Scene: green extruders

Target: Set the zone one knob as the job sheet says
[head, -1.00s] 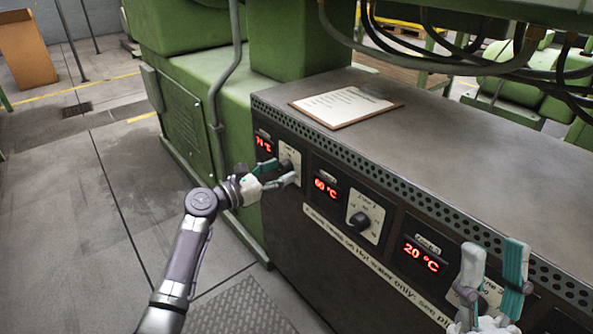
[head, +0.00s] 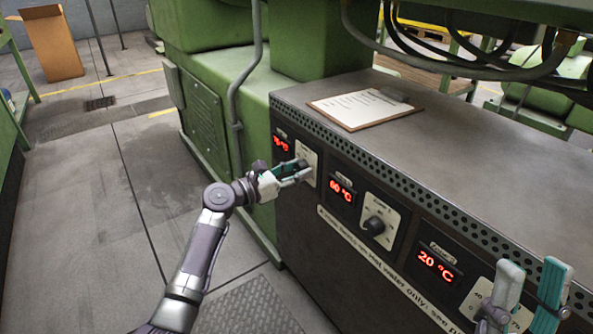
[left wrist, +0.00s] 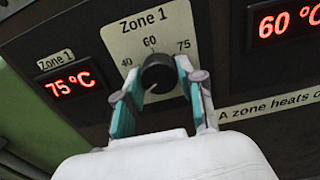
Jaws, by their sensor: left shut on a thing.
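The zone one knob (left wrist: 158,73) is round and dark, on a pale plate (left wrist: 150,30) marked 40, 60 and 75 in the left wrist view. A light line shows at its lower left edge; I cannot tell the exact setting. The zone one display (left wrist: 70,84) reads 75 °C in red. My left gripper (head: 303,169) is shut on the knob, one finger on each side, also in the left wrist view (left wrist: 160,92). The job sheet (head: 365,107) lies on a clipboard on the cabinet top; its text is too small to read. My right gripper (head: 532,268) is open and empty, before the zone three panel.
The zone two display (head: 342,192) reads 60 °C above left of its knob (head: 374,226). The zone three display (head: 436,263) reads 20 °C. Dark hoses (head: 470,65) hang above the cabinet. The floor (head: 90,220) at left is clear.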

